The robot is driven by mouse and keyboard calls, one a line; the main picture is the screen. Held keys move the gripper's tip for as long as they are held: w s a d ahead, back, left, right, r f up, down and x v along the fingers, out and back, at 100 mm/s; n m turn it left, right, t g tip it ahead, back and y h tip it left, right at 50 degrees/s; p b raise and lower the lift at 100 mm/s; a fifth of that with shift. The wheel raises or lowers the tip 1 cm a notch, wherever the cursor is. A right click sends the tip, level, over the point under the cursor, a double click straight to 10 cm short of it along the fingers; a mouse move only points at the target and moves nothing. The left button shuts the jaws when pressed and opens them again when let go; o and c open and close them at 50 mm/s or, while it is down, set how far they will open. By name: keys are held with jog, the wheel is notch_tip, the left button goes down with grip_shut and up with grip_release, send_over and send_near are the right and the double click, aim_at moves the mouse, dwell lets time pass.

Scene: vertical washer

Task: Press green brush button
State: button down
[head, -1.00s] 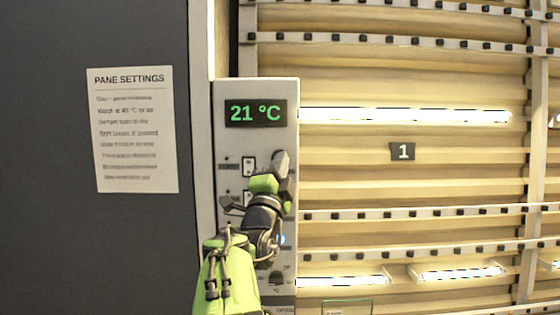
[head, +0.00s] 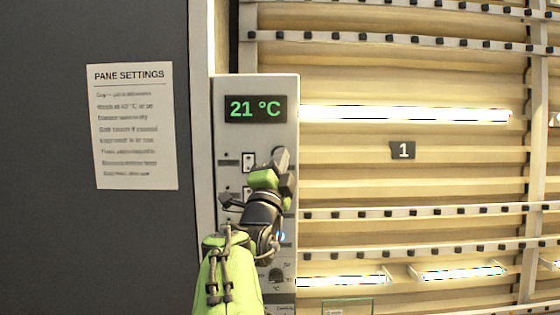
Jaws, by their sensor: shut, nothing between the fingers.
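The control panel (head: 222,140) is a narrow light-grey upright plate with a green "21 °C" display (head: 255,109) at its top. Rocker switches (head: 248,160) sit below the display at the left. My gripper (head: 281,160) is shut and empty in front of the panel's right half, its fingertips pointing up and toward the panel. Whether it touches the panel cannot be told. My green and black arm hides much of the panel's middle and lower part. No green brush button can be made out. A small blue light (head: 281,237) shows beside my wrist.
A dial (head: 277,274) marked °C sits low on the panel. A "PANE SETTINGS" sheet (head: 134,126) hangs on the dark wall (head: 60,240) at the left. Slatted racks with black-studded rails (head: 420,211) and a "1" sign (head: 402,150) fill the right.

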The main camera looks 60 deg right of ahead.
jog(key=shift+s+a, duration=0.15)
jog(key=shift+a, duration=0.1)
jog(key=a+b, duration=0.1)
jog(key=s+a+b, duration=0.1)
jog(key=a, duration=0.1)
jog(key=s+a+b, duration=0.1)
jog(key=b, duration=0.1)
jog(key=shift+s+a, duration=0.15)
jog(key=shift+a, duration=0.05)
dwell(0.9)
